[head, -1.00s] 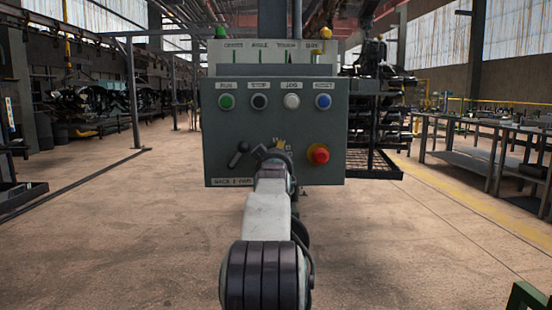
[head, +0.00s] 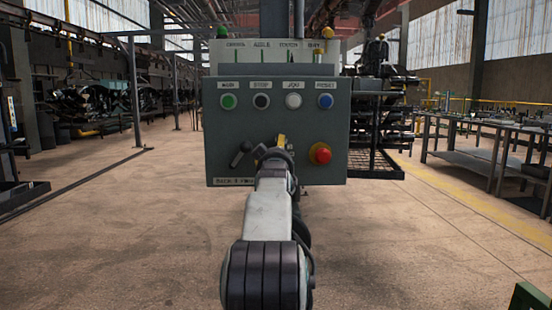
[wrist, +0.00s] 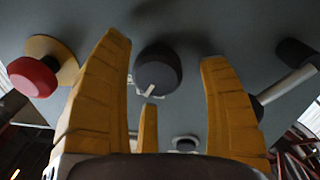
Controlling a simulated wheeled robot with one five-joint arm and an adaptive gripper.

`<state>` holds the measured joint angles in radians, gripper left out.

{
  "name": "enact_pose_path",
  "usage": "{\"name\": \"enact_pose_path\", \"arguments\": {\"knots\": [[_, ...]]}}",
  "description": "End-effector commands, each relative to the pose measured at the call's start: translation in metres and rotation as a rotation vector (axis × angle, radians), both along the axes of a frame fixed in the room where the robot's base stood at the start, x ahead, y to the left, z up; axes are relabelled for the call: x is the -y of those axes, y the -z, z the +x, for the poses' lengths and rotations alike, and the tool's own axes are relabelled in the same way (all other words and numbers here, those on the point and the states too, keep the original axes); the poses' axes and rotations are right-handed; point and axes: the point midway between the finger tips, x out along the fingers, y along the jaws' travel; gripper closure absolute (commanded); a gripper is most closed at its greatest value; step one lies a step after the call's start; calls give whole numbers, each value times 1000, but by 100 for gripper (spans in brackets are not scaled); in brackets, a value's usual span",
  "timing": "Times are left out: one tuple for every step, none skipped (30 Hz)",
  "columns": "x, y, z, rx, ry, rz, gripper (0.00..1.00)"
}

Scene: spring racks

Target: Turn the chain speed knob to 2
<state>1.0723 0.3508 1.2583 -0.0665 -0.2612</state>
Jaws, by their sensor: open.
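The chain speed knob (wrist: 158,70) is a dark round knob with a pale pointer line, seen close in the wrist view. The pointer line lies at the knob's lower edge in that picture. My gripper (wrist: 166,49) is open, with one yellow finger on each side of the knob and a gap to both. A shorter yellow part shows below the knob. In the head view my gripper (head: 281,141) is at the lower middle of the grey control panel (head: 225,130), and my arm hides the knob and its scale. I cannot read any number.
A red mushroom button (head: 320,153) sits right of my gripper, and a dark lever (head: 240,154) sits left. Above are green (head: 229,102), black (head: 261,102), white (head: 293,101) and blue (head: 325,101) buttons. Tables (head: 480,130) stand far right.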

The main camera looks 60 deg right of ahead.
Motion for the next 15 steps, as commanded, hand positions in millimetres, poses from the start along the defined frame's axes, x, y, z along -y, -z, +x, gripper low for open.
{"name": "enact_pose_path", "arguments": {"knots": [[-1, 0, -1, 0, 0, 0, 30], [-2, 0, -1, 0, 0, 0, 30], [-4, 0, -2, 0, 0, 1, 30], [-5, 0, -3, 0, 0, 1, 30], [-7, -1, -4, 0, 0, 0, 30], [-10, 0, -6, 0, 0, 1, 30], [-13, 0, -7, 0, 0, 1, 30], [-16, 0, -9, 0, 0, 0, 30], [-20, 0, -11, 0, 0, 0, 30], [-23, 0, -13, 0, 0, 0, 30], [-27, 0, -15, 0, 0, 0, 30], [-32, 0, -17, 0, 0, -1, 30], [-36, 0, -20, 0, 0, -1, 30], [-40, 0, -22, 0, 0, -1, 30], [-45, 1, -24, 0, 0, -1, 30]]}}
